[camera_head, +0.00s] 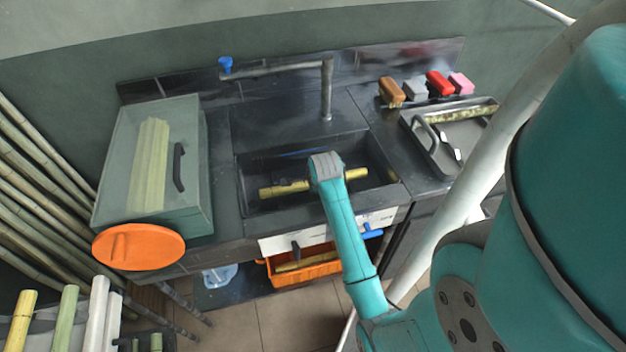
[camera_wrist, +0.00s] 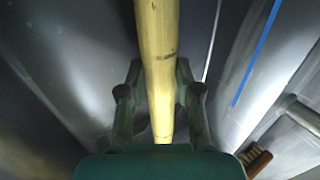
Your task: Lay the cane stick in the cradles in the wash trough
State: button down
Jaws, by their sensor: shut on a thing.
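A yellow cane stick (camera_head: 285,188) lies level over or in the dark wash trough (camera_head: 245,202), running left to right. It also fills the middle of the wrist view (camera_wrist: 157,60), passing between the fingers. My gripper (camera_wrist: 160,100) is shut on the cane, with a finger on each side of it. In the head view my teal arm and wrist hide the gripper and the middle of the stick. The cradles cannot be made out, and I cannot tell whether the cane touches them.
A tap (camera_head: 326,90) stands behind the trough. A lidded bin (camera_head: 205,190) of pale canes is left, with an orange disc (camera_head: 138,247) before it. Brushes (camera_head: 391,91) and a grey tray (camera_head: 436,160) are right. An orange crate (camera_head: 300,275) sits below.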

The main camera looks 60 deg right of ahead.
jog(key=shift+c, duration=0.8)
grip_release()
jog(key=v, duration=0.7)
dwell(0.4)
dwell(0.6)
